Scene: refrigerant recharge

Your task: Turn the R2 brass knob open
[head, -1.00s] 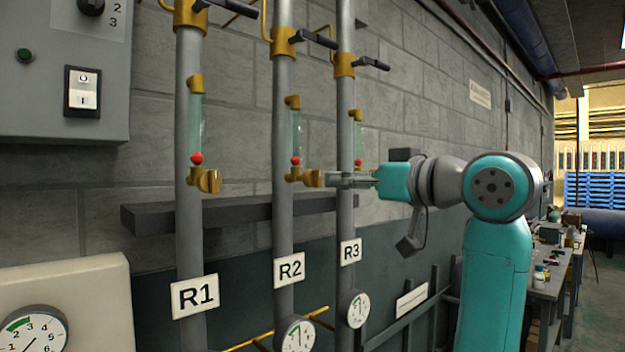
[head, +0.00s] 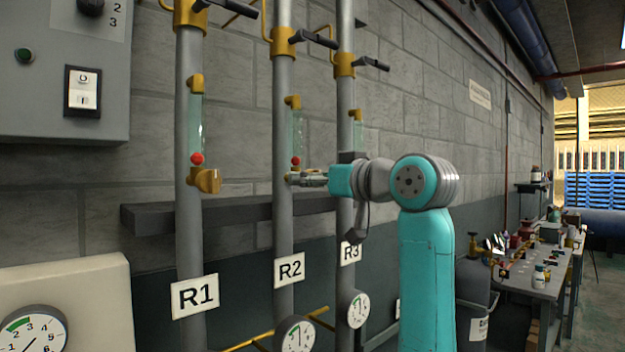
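The R2 pipe (head: 283,222) stands in the middle of the head view and carries the white R2 label (head: 289,270). Its sight glass (head: 295,131) has a red ball (head: 295,161) at the bottom. My gripper (head: 302,179) reaches in from the right at the height of the R2 brass knob, just below the red ball. The fingers overlap the knob in the picture and hide most of it. Only a little brass (head: 293,175) shows by the fingertips. I cannot tell whether the fingers are closed on the knob or only around it.
The R1 pipe (head: 188,236) with its brass knob (head: 206,180) stands to the left. The R3 pipe (head: 345,212) is partly behind my gripper and arm. A dark ledge (head: 235,211) runs behind the pipes. A cluttered workbench (head: 535,275) stands at the right.

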